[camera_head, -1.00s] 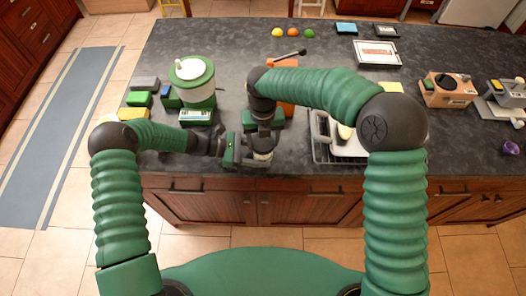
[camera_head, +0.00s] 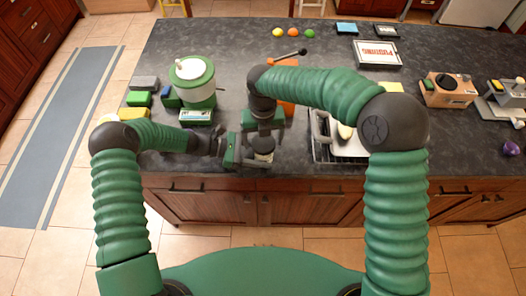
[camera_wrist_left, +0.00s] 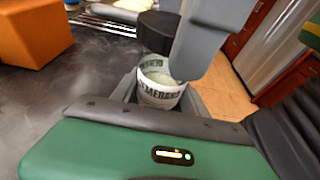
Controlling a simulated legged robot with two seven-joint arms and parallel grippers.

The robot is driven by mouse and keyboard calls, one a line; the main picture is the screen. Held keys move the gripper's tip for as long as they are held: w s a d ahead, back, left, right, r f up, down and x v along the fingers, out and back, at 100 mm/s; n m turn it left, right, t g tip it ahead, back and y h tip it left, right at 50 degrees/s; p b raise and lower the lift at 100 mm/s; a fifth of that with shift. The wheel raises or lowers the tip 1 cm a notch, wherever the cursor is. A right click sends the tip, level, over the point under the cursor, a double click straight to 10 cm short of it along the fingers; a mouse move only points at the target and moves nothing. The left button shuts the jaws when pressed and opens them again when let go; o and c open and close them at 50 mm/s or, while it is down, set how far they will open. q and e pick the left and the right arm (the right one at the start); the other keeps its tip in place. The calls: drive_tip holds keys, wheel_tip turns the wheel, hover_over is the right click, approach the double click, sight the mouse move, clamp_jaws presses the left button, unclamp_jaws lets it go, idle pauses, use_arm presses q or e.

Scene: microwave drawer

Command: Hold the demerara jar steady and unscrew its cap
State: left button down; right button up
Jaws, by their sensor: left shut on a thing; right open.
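The demerara jar (camera_wrist_left: 160,88) is a clear jar with a white lettered label, and it carries a black cap (camera_wrist_left: 158,32) at its top. My left gripper (camera_head: 250,154) is shut around the jar's body, at the counter's front edge. The jar also shows small in the head view (camera_head: 263,156). My right gripper (camera_head: 264,130) is open above the jar. One of its grey fingers (camera_wrist_left: 208,38) stands close beside the cap in the left wrist view; its other finger is not clear. I cannot tell whether the cap is loose.
A green and white canister (camera_head: 193,82) stands left of my grippers, with several small boxes around it. An orange block (camera_head: 288,105) is behind my right forearm. A wire rack (camera_head: 322,152) lies to the right.

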drive_tip(key=shift+r, duration=2.45)
drive_tip(key=m, duration=0.2)
drive_tip(key=r+m, duration=0.1)
drive_tip(key=m, duration=0.1)
drive_tip(key=shift+r+m, duration=0.2)
drive_tip(key=shift+m, duration=0.2)
drive_tip(key=m, duration=0.2)
drive_tip(key=shift+r+m, duration=0.4)
wheel_tip(320, 180, down, 8)
drive_tip(key=shift+r, duration=0.25)
drive_tip(key=shift+c, duration=0.2)
